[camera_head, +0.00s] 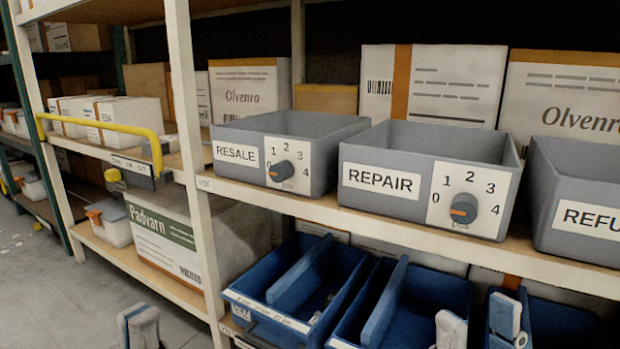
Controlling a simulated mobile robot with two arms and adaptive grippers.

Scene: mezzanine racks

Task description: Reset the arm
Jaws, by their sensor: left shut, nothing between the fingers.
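My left gripper (138,326) is at the bottom left, low in front of the rack, with its fingertips close together and nothing seen between them. My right gripper (478,326) is at the bottom right, in front of the blue bins. Its two fingers stand clearly apart, with nothing seen held between them. The lower parts of both grippers and both arms are outside the picture.
Grey bins labelled RESALE (340,135), REPAIR (380,181) and a partly cut-off REFU... (585,216) stand on the shelf. The first two have dials. Below are blue bins (265,314). A yellow bar (100,126) crosses the left bay. Floor (45,290) at left is mostly clear.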

